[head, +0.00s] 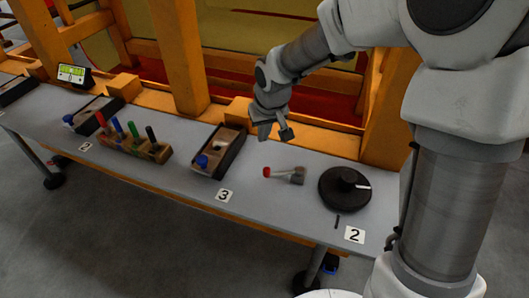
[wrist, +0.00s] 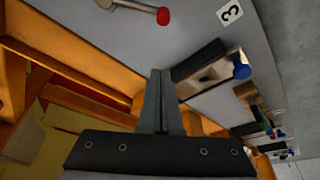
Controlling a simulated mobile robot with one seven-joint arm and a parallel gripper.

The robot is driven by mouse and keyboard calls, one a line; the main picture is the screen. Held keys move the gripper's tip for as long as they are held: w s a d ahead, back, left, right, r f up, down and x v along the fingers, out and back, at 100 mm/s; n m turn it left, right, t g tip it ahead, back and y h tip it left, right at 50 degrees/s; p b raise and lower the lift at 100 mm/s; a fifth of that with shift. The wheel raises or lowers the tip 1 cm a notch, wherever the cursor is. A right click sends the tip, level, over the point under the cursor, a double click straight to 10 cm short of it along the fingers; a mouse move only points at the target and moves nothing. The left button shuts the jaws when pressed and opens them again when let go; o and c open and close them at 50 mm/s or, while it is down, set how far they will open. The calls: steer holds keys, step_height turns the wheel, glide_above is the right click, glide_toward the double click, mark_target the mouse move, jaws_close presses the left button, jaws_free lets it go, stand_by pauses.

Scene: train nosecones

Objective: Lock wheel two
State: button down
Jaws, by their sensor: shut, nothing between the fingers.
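The black round wheel (head: 335,196) lies at the right of the grey table, by a label "2" (head: 354,235). It has a raised centre and a white mark pointing right. A short black line (head: 337,222) is on the table in front of it. Left of the wheel lies a small grey lever with a red tip (head: 267,172), apart from the wheel, the tip pointing left. It also shows at the top of the wrist view (wrist: 163,16). My gripper (head: 275,133) is above the table's back part, behind the lever, touching neither. Its fingers (wrist: 160,85) are shut and empty.
A dark tray with a blue knob (head: 202,161) stands left of the lever, by a label "3" (head: 223,195). Further left are a wooden block with several coloured pegs (head: 133,146), another tray (head: 98,113) and a green display (head: 72,74). Orange beams (head: 180,55) rise behind the table.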

steer(key=x, duration=1)
steer(key=shift+s+b, duration=0.1)
steer(key=shift+b, duration=0.25)
steer(key=shift+s+d+r, duration=0.1)
steer(key=shift+s+d, duration=0.1)
steer(key=shift+s, duration=0.4)
steer(key=shift+s+d+r, duration=0.1)
steer(key=shift+s+d, duration=0.05)
steer(key=shift+s, duration=0.45)
steer(key=shift+s+d, duration=0.25)
steer(key=shift+s, duration=0.4)
steer(key=shift+s, duration=0.15)
